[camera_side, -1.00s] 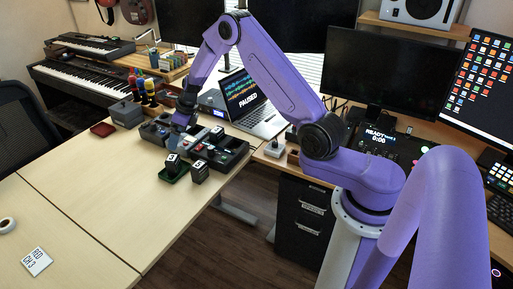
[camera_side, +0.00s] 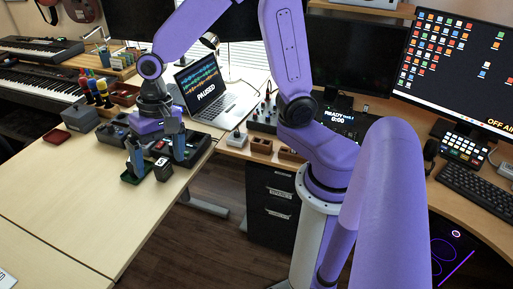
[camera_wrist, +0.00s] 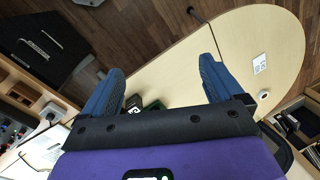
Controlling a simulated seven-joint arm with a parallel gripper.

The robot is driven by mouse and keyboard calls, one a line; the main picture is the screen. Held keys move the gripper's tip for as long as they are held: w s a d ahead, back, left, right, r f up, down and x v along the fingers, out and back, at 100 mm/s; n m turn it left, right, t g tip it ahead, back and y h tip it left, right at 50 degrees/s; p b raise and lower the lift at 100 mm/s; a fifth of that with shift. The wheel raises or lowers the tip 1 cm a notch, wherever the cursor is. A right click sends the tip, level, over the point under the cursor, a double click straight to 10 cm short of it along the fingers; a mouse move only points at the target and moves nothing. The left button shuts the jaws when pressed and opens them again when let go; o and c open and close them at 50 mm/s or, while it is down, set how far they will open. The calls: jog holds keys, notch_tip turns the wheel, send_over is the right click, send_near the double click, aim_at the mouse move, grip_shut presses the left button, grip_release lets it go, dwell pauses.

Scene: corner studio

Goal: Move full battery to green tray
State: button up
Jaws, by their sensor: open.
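A dark battery (camera_side: 162,170) with a pale label stands on the table, just right of the green tray (camera_side: 128,179) in the side view. One finger of my gripper (camera_side: 158,162) comes down over the tray and hides much of it, including whatever stands in it. The other finger is to the right, by the dark charging dock (camera_side: 203,151). My gripper is open. In the wrist view the fingers of my gripper (camera_wrist: 163,68) are wide apart with nothing held; a dark battery (camera_wrist: 134,101) and a green edge of the tray (camera_wrist: 155,105) show low between them. Charge level is unreadable.
A grey box (camera_side: 83,118), a small red tray (camera_side: 57,136) and paint bottles (camera_side: 95,91) stand left of my gripper. A laptop (camera_side: 207,90) is behind it. The table's front left is clear; its right edge drops to the floor.

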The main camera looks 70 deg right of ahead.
jog(key=s+d+r+n+h, duration=0.1)
jog(key=s+d+n, duration=0.2)
jog(key=s+n, duration=0.5)
jog(key=s+d+r+n, duration=0.1)
jog(key=s+d+n, duration=0.3)
jog(key=s+n, duration=0.5)
jog(key=s, duration=0.2)
jog(key=shift+s+d+h, duration=0.3)
jog(key=shift+s+h, duration=0.1)
